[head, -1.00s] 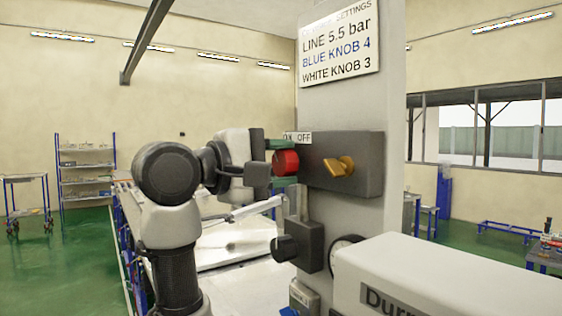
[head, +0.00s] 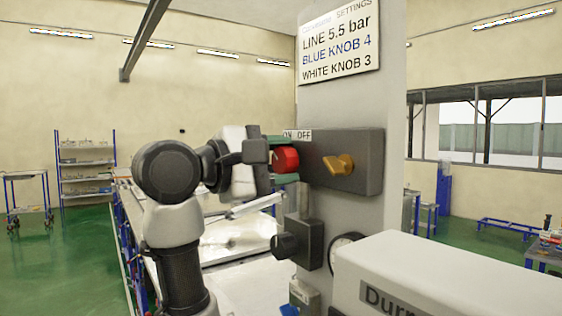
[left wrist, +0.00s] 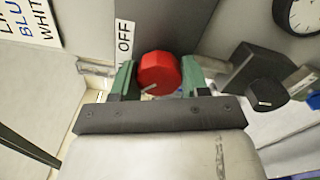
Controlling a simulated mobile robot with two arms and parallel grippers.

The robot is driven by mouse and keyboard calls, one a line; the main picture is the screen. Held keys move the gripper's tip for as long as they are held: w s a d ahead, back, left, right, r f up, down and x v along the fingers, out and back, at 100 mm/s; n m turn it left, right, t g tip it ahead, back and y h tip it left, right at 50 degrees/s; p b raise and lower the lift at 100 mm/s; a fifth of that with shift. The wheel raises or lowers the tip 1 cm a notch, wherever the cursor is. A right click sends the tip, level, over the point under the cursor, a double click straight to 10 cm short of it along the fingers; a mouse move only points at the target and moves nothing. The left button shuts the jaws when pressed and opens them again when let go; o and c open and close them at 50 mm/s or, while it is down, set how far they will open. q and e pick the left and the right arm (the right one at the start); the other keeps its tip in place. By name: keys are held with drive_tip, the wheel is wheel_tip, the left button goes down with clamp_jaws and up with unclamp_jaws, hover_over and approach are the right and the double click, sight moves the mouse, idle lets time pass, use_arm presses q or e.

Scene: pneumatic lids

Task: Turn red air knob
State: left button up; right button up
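The red air knob (head: 286,160) sticks out from the left part of a dark grey box (head: 368,160) on a grey column, below an "ON OFF" label (head: 297,135). In the left wrist view the knob (left wrist: 158,72) shows a pale mark on its face, pointing to the lower left. My left gripper (head: 284,162) has its green fingers on opposite sides of the knob, above and below it in the head view. In the left wrist view the fingers (left wrist: 158,80) lie close against its sides and appear shut on it. My right gripper is out of view.
An orange-yellow knob (head: 338,165) sits right of the red one. A black knob (head: 287,246) on a dark block and a round gauge (head: 345,251) are lower on the column. A white housing (head: 450,275) fills the lower right. A settings sign (head: 338,45) hangs above.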

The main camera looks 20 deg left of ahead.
use_arm(q)
drive_tip(key=o, duration=0.4)
drive_tip(key=shift+a, duration=0.1)
drive_tip(key=shift+c, duration=0.2)
drive_tip(key=shift+s+a, duration=0.15)
drive_tip(key=shift+s, duration=0.15)
drive_tip(key=b+v, duration=0.4)
drive_tip(key=v, duration=0.6)
drive_tip(key=shift+b, duration=0.35)
drive_tip(key=shift+a, duration=0.1)
